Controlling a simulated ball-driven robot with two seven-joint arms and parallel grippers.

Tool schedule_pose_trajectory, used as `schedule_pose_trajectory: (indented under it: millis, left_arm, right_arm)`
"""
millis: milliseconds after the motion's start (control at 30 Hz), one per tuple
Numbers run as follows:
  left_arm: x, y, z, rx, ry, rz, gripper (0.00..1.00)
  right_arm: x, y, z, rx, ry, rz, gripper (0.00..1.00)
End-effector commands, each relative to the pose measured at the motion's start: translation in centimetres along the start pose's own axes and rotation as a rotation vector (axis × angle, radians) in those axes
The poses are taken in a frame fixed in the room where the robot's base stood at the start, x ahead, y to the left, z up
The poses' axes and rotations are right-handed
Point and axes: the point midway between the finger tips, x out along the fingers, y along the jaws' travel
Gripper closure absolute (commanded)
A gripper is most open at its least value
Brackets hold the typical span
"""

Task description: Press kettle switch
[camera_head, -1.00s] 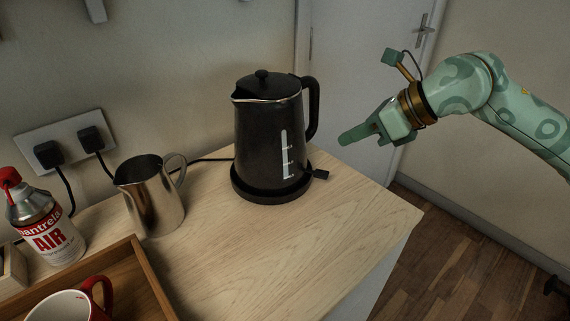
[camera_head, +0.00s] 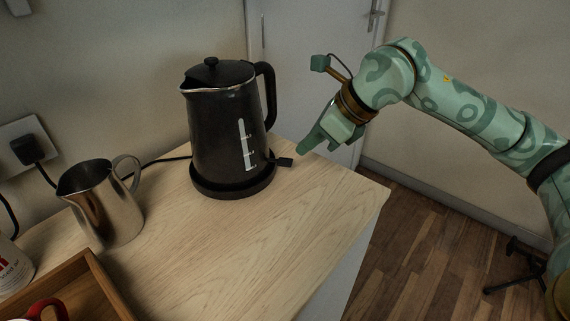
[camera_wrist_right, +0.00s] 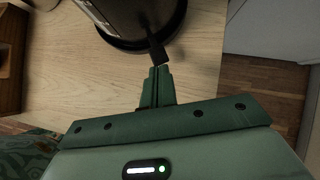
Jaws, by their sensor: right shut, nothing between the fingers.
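The black kettle (camera_head: 216,130) stands upright on its round base (camera_head: 235,189) on the wooden counter, handle to the right. Its small black switch lever (camera_head: 284,162) sticks out from the base at the right. My right gripper (camera_head: 302,149) is shut and empty, its fingertips just right of the lever and slightly above it. In the right wrist view the shut fingers (camera_wrist_right: 159,72) point at the lever (camera_wrist_right: 157,48), with their tips very close to its end; I cannot tell whether they touch. My left gripper is not in view.
A steel jug (camera_head: 104,205) stands left of the kettle. A wooden tray (camera_head: 82,289) with a red-handled mug (camera_head: 45,309) is at the lower left, beside a partly cut-off can (camera_head: 14,268). A socket with a plug (camera_head: 28,149) is on the wall. The counter's front middle is clear.

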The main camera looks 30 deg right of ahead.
Motion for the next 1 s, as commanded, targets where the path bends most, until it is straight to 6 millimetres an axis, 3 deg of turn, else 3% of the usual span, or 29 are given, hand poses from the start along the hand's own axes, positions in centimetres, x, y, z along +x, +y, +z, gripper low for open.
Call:
schedule_pose_trajectory:
  millis: [33,233,767,1000]
  left_arm:
    - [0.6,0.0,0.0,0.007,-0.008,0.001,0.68]
    - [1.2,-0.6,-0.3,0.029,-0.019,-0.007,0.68]
    - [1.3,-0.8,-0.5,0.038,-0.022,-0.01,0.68]
    - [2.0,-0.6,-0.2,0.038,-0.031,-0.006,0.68]
  right_arm:
    - [1.1,0.0,-0.2,0.002,0.003,0.003,1.0]
    - [2.9,0.0,-0.2,0.002,0.003,0.003,1.0]
    - [3.3,0.0,0.0,0.001,0.0,0.0,1.0]
    - [4.6,0.0,-1.0,0.001,0.002,0.0,1.0]
